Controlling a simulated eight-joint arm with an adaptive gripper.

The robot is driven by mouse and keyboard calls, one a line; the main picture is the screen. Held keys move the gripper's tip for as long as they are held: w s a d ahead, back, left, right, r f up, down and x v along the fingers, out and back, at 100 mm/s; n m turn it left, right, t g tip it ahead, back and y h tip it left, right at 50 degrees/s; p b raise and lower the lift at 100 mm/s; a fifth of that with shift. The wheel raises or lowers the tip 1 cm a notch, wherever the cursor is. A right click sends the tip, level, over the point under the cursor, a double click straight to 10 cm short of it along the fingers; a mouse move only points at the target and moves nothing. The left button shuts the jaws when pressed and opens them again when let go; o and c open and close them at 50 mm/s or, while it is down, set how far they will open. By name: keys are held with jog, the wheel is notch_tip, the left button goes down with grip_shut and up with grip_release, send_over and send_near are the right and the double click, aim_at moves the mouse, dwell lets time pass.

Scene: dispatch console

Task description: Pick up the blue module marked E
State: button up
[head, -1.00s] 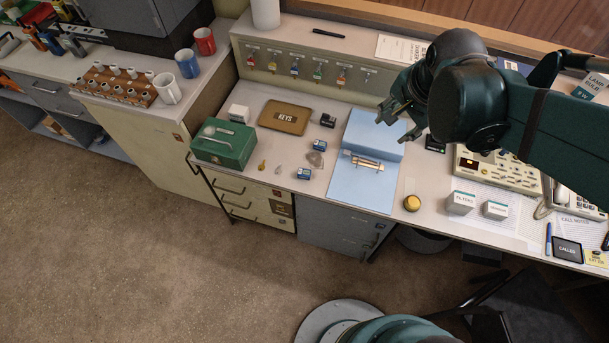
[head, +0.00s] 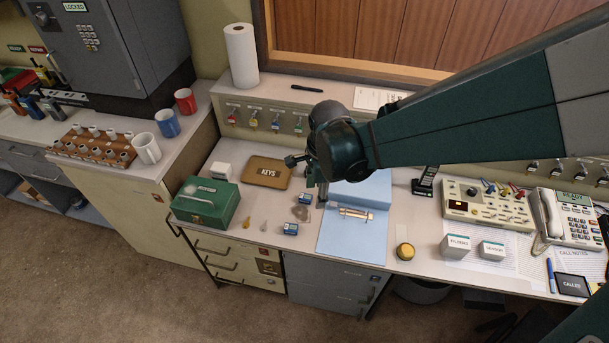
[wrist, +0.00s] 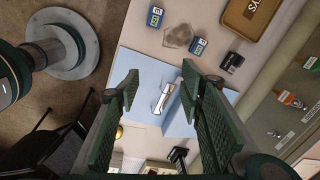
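Two small blue modules lie on the desk. In the head view, the nearer one (head: 291,229) is in front of a clear lump, and the farther one (head: 305,199) is behind it, beside my gripper. Both show at the top of the wrist view, one at upper left (wrist: 155,16) and one to its right (wrist: 198,47). Their letters are too small to read, so I cannot tell which is E. My gripper (wrist: 160,72) is open and empty, its fingers apart above the light-blue mat (wrist: 146,70). In the head view my gripper (head: 311,190) is partly hidden by its wrist.
A clear lump (head: 300,213) lies between the modules. A black block (wrist: 232,62) and a brown KEYS tray (head: 268,172) are close by. A green box (head: 205,202) stands left. The mat (head: 350,236) bears a metal fitting (head: 356,213). A yellow button (head: 405,251) is to its right.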

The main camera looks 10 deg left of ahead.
aim_at(291, 227)
jog(key=a+f+m, duration=0.1)
jog(key=a+f, duration=0.2)
jog(key=f, duration=0.1)
jog(key=s+a+f+m+b, duration=0.1)
jog(key=a+f, duration=0.1)
jog(key=f, duration=0.1)
jog(key=s+a+f+m+g+b, duration=0.1)
jog(key=a+f, duration=0.2)
jog(key=f, duration=0.1)
jog(key=shift+s+a+f+h, duration=0.15)
jog(key=shift+a+f+h, duration=0.15)
jog(key=shift+a+h, duration=0.1)
jog(key=shift+f+b, duration=0.3)
jog(key=shift+f, duration=1)
jog(key=shift+f, duration=0.1)
jog(key=shift+d+f+b, duration=0.1)
jog(key=shift+f+b, duration=0.5)
jog(key=shift+f, duration=1.9)
jog(key=shift+c, duration=0.5)
jog(key=c, duration=0.9)
